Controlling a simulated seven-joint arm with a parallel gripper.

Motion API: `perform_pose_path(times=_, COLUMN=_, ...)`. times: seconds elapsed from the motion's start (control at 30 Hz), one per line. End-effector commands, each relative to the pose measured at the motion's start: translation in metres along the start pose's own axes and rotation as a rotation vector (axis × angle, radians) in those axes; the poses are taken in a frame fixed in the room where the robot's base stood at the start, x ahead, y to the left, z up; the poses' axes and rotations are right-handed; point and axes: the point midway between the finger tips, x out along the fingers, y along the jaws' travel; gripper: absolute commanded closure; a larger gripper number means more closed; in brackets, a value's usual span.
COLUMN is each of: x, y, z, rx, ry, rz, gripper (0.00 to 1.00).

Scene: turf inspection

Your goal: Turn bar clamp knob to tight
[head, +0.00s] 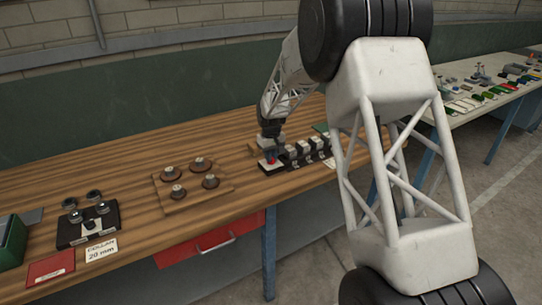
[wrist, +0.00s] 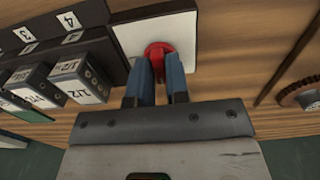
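A red knob (wrist: 159,49) with a rounded top sits on a white square plate (wrist: 184,22) in the wrist view. My gripper (wrist: 160,68) is at the knob, with one blue-grey finger on each side. The fingers are close together and red shows in the narrow gap between them, so they look shut on the knob. The fingertips hide part of it. In the head view my gripper (head: 270,149) points down at the same white-topped block, and only a little of the red knob (head: 271,158) shows. Any tightness marking is not readable.
Black blocks (wrist: 76,78) with numbered labels stand close left of the plate in the wrist view. In the head view, a wooden board (head: 194,192) with several round pieces lies left of my gripper. Bare bench lies between them.

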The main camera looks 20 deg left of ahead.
Motion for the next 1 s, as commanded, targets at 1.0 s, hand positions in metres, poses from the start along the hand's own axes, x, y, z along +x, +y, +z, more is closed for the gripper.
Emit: perform_pose_path(times=1.0, x=-0.0003, y=0.0001, z=-0.0002, rx=0.347, ry=0.000, rz=0.000, gripper=1.00)
